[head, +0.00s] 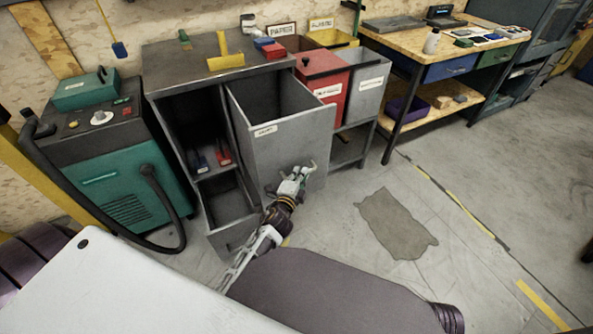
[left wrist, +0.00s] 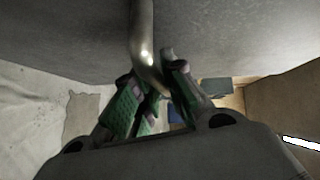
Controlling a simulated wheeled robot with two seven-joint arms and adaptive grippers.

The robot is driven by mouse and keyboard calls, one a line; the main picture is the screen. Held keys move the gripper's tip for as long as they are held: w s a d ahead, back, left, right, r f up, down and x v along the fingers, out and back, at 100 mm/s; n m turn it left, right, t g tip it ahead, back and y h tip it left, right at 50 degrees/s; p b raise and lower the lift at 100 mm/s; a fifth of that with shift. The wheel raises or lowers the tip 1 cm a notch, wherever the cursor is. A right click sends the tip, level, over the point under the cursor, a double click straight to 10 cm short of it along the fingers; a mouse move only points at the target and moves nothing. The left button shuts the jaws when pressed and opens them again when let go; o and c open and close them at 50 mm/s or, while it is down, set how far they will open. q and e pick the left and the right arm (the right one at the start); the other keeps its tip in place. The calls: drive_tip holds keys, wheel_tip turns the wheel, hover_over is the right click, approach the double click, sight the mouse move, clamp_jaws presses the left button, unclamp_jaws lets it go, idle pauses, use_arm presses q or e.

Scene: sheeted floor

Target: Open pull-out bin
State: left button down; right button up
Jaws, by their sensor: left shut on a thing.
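The grey metal pull-out bin (head: 272,150) stands out from the dark grey cabinet (head: 168,84) in the head view. Its empty inside shows from above, and a small white label is on its front. My left gripper (head: 298,178) is at the bin's front face. In the left wrist view, the fingers of my left gripper (left wrist: 155,92) are closed around a shiny curved metal bar, the handle (left wrist: 144,40). The bin's grey front (left wrist: 220,35) fills the upper part of that view. My right gripper is not in view.
A green machine (head: 122,170) with a black hose stands left of the cabinet. Red (head: 322,84) and grey (head: 366,82) bins stand to the right, before a wooden workbench (head: 440,45). The floor right of the bin is free, with a flat dark patch (head: 396,222).

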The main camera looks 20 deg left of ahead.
use_arm(q)
drive_tip(key=shift+s+d, duration=0.25)
